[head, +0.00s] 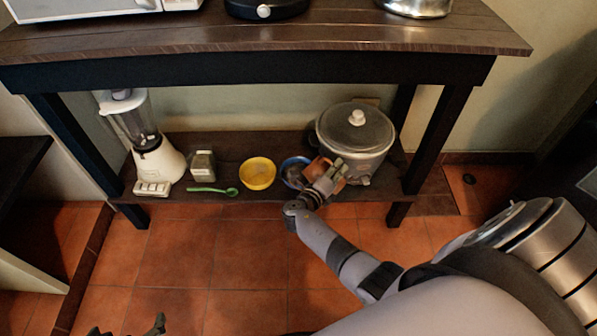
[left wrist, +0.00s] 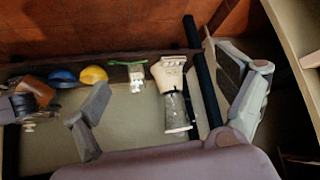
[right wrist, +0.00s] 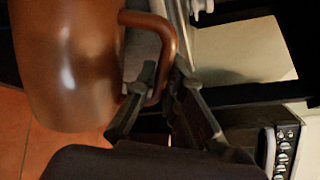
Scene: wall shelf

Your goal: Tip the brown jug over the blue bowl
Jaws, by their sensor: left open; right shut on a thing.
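The brown jug (head: 316,167) is at the right part of the low shelf, partly hidden by my right gripper (head: 328,182). In the right wrist view the gripper's fingers are shut on the handle (right wrist: 171,45) of the jug (right wrist: 65,75). The jug looks tilted to the left in the head view, close beside the blue bowl (head: 287,174). The bowl is partly covered, and its contents cannot be told. The left wrist view also shows the jug (left wrist: 38,88) beside the blue bowl (left wrist: 62,77). My left gripper (head: 128,328) is open and empty, far from both.
A yellow bowl (head: 257,174) stands just left of the blue bowl. A large lidded pot (head: 356,140) stands close on the right. A green spoon (head: 212,190), a small canister (head: 203,165) and a blender (head: 155,155) are farther left. The table top (head: 260,38) overhangs the shelf.

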